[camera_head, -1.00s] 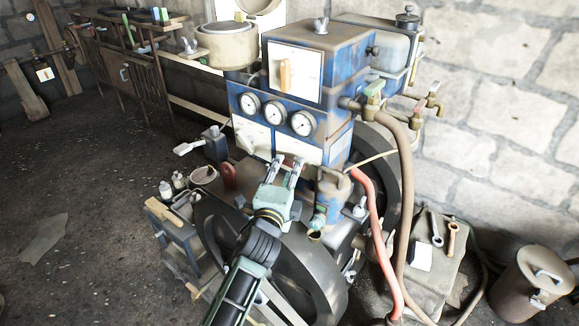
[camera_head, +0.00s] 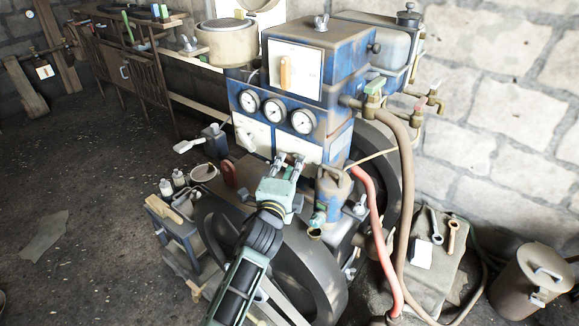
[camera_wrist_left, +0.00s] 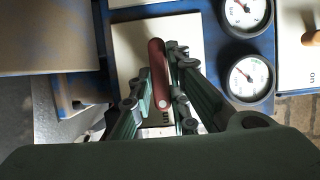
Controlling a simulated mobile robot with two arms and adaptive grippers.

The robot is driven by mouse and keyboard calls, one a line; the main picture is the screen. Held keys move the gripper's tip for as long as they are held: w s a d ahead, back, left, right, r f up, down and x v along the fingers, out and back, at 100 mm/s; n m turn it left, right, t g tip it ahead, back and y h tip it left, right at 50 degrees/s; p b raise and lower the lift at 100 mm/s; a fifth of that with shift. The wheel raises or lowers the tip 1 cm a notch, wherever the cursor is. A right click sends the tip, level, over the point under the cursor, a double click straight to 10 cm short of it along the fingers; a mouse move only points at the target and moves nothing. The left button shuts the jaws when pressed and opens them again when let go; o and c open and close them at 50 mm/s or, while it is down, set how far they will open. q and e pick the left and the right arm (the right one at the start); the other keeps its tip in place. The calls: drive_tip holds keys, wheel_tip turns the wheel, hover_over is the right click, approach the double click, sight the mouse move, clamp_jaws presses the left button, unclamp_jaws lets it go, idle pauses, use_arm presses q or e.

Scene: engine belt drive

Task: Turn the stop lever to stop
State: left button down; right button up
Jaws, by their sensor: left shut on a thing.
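The stop lever (camera_wrist_left: 156,72) is a red bar with a pale round end, on a white plate (camera_wrist_left: 130,45) in the left wrist view. My left gripper (camera_wrist_left: 164,75) has its fingers on either side of the lever and is shut on it. In the head view my left gripper (camera_head: 290,159) is at the lower right white panel (camera_head: 308,152) of the blue engine block, below the gauges. Dark lettering at the plate's lower end is partly covered. My right gripper is not in view.
Three round gauges (camera_head: 275,111) sit above the panel. A tan-handled switch (camera_head: 285,73) is higher up. A large dark flywheel (camera_head: 315,265) is below my arm.

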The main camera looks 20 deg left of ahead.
use_arm(q)
drive_tip(key=shift+r+p, duration=0.15)
drive_tip(key=shift+p, duration=0.5)
drive_tip(key=n+g+p, duration=0.1)
drive_tip(key=n+p, duration=0.1)
drive_tip(key=p, duration=0.2)
drive_tip(key=n+g+h+p, duration=0.1)
drive_tip(key=n+p, duration=0.2)
drive_tip(key=p, duration=0.1)
drive_tip(key=n+g+h+p, duration=0.1)
drive_tip(key=n+p, duration=0.1)
drive_tip(key=p, duration=0.2)
drive_tip(key=shift+a+r+n+p, duration=0.25)
drive_tip(key=shift+r+n+p, duration=0.05)
drive_tip(key=shift+r+n, duration=0.1)
drive_tip(key=shift+a+n+g+h+p, duration=0.1)
drive_tip(key=shift+n+g+h+p, duration=0.5)
drive_tip(key=shift+n+p, duration=0.3)
drive_tip(key=shift+w+f+n+h, duration=0.1)
drive_tip(key=shift+f+n+h, duration=0.15)
drive_tip(key=shift+n, duration=0.35)
drive_tip(key=shift+a+n+g+h+b, duration=0.1)
drive_tip(key=shift+n+g+h+b, duration=0.45)
drive_tip(key=shift+n+h, duration=0.3)
drive_tip(key=shift+n+b, duration=0.3)
drive_tip(key=shift+n, duration=0.15)
